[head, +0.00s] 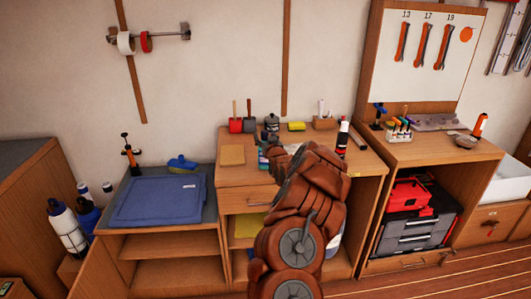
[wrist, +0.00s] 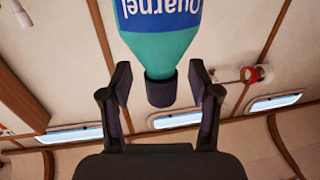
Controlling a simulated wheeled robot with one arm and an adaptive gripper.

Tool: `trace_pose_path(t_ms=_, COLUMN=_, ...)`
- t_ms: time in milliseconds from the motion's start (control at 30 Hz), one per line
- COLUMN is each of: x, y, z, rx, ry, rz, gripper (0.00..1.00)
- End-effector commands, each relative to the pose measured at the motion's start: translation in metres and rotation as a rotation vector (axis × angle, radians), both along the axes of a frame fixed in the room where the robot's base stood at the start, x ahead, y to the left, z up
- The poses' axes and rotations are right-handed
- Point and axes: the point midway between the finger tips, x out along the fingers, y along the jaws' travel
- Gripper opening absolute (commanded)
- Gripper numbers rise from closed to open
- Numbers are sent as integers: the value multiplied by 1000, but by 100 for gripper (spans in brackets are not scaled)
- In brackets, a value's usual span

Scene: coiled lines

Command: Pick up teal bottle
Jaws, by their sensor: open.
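The teal bottle (wrist: 160,50) hangs upside down in the wrist view, with a blue label reading "Quarnel" and a dark cap (wrist: 161,92). My gripper (wrist: 160,78) is open, with one finger on each side of the bottle's neck and cap. Gaps show between the fingers and the bottle. In the head view only a small teal part of the bottle (head: 263,160) shows on the wooden worktop, beside my arm. My arm hides the rest of it, and my fingers are not clear there.
A dark bottle with a red band (head: 342,138) stands right of my arm on the worktop (head: 232,178). A red pot (head: 236,125), a yellow sponge (head: 296,126) and a wooden block (head: 325,123) stand at the back. A tan board (head: 232,155) lies left.

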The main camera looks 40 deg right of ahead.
Motion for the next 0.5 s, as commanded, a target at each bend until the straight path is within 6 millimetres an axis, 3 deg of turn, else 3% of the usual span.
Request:
trace_pose_path(t_ms=333, x=3, y=-1, z=0, rx=0, ry=-1, rz=1, gripper=62)
trace_pose_path(t_ms=500, x=3, y=-1, z=1, rx=0, ry=-1, rz=1, gripper=44)
